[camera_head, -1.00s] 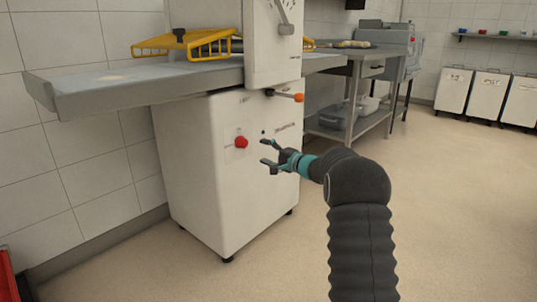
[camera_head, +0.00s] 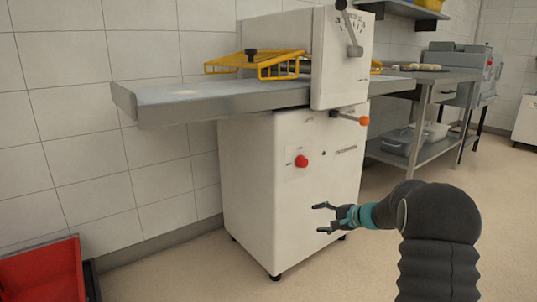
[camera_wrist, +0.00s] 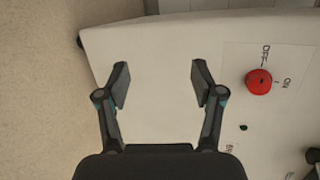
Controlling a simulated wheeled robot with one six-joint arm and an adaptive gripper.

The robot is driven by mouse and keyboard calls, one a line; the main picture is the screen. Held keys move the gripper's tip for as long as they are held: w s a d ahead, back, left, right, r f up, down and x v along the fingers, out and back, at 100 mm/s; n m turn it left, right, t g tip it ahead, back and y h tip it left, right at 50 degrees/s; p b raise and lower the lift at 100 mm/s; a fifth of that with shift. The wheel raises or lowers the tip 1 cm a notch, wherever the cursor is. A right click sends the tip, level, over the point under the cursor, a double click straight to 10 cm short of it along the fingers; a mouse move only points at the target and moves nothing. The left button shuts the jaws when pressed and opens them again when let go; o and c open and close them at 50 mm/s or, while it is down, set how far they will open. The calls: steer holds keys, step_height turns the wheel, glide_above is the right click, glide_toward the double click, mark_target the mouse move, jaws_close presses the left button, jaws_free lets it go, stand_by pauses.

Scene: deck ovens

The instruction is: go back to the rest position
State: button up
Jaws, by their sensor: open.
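My gripper (camera_head: 325,218) is open and empty in the head view. It hangs in front of the lower right part of the white machine cabinet (camera_head: 262,215). In the wrist view my gripper (camera_wrist: 160,85) shows its two fingers spread apart, with the white cabinet face (camera_wrist: 160,50) behind them and nothing between them. The red OFF/ON knob (camera_wrist: 259,81) lies to the right of the fingers, apart from them. The same red knob (camera_head: 301,161) shows in the head view, above and left of the fingers.
The machine has a grey side table (camera_head: 190,102), a yellow guard (camera_head: 275,62) and an orange-tipped lever (camera_head: 363,121). A steel table (camera_head: 425,85) stands behind at the right. A red bin (camera_head: 42,270) is at the lower left. The floor at the right is open.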

steer(key=s+a+r+n+g+h+p, duration=0.2)
steer(key=s+r+n+g+h, duration=0.1)
steer(key=s, duration=1)
steer(key=s+a+r+n+g+h+p, duration=0.1)
steer(key=s+r+n+g+h+p, duration=0.15)
steer(key=s, duration=1.05)
steer(key=s+r+n+t+h+p, duration=0.1)
steer(key=s+r+n+h+p, duration=0.1)
steer(key=s+r, duration=0.5)
steer(key=s+r+n+t+h+p, duration=0.1)
steer(key=s+r+p, duration=0.3)
steer(key=s, duration=1)
step_height(320, 180, up, 3)
steer(key=shift+n+h, duration=0.65)
steer(key=shift+n, duration=0.2)
steer(key=shift+a+t, duration=0.1)
steer(key=shift+t, duration=0.15)
